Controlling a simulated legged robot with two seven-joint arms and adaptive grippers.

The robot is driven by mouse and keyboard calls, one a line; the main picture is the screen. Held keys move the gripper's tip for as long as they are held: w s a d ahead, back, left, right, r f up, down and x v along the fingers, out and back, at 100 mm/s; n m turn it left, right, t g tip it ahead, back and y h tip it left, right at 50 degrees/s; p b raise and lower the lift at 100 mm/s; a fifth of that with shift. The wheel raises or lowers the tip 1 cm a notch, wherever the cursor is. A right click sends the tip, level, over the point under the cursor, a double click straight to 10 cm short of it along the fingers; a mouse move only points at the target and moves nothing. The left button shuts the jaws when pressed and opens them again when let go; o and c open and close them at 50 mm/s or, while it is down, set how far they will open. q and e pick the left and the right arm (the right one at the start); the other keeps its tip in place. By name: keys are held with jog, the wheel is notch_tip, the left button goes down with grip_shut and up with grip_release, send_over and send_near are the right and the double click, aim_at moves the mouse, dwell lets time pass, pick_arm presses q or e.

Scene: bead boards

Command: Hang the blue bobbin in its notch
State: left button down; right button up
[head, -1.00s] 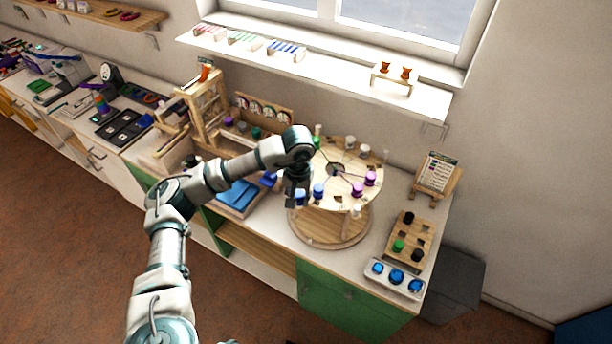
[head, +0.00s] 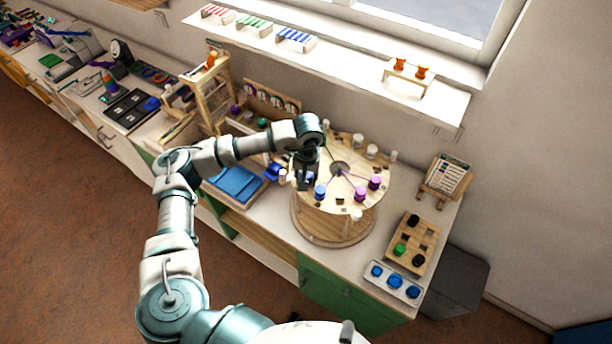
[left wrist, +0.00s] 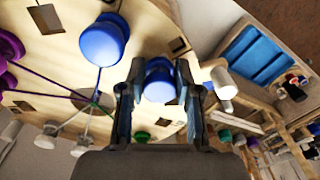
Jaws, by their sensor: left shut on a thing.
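My left gripper (head: 306,184) is over the left front rim of the round wooden board (head: 342,228). In the left wrist view its two fingers (left wrist: 158,100) are shut on a blue bobbin (left wrist: 158,80), with the board behind it. In the head view the gripper mostly hides this bobbin. I cannot tell whether it touches the board. A second blue bobbin (head: 320,193) stands on the board just right of the gripper; it also shows in the left wrist view (left wrist: 104,42), with a blue thread toward the hub. A dark square notch (left wrist: 179,46) lies beside the held bobbin. My right gripper is not in view.
Purple bobbins (head: 374,183) and white ones (head: 372,151) stand around the board. A blue tray (head: 236,184) is at its left. A peg block (head: 412,243), a button panel (head: 395,281) and a card stand (head: 446,176) are at its right. A wooden frame (head: 210,95) stands behind left.

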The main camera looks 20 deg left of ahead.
pick_arm(q)
jog(key=shift+s, duration=0.1)
jog(key=shift+f, duration=0.15)
jog(key=c, duration=0.9)
grip_release()
jog(key=shift+o, duration=0.5)
jog(key=shift+a, duration=0.1)
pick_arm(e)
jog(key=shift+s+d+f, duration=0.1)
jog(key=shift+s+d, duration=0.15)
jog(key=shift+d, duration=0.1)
pick_arm(q)
jog(key=shift+r, duration=0.3)
notch_tip(320, 180, up, 12)
jog(key=b, duration=0.2)
jog(key=shift+s+d+f+b, duration=0.15)
jog(key=shift+d+b, duration=0.1)
jog(key=shift+b, duration=0.15)
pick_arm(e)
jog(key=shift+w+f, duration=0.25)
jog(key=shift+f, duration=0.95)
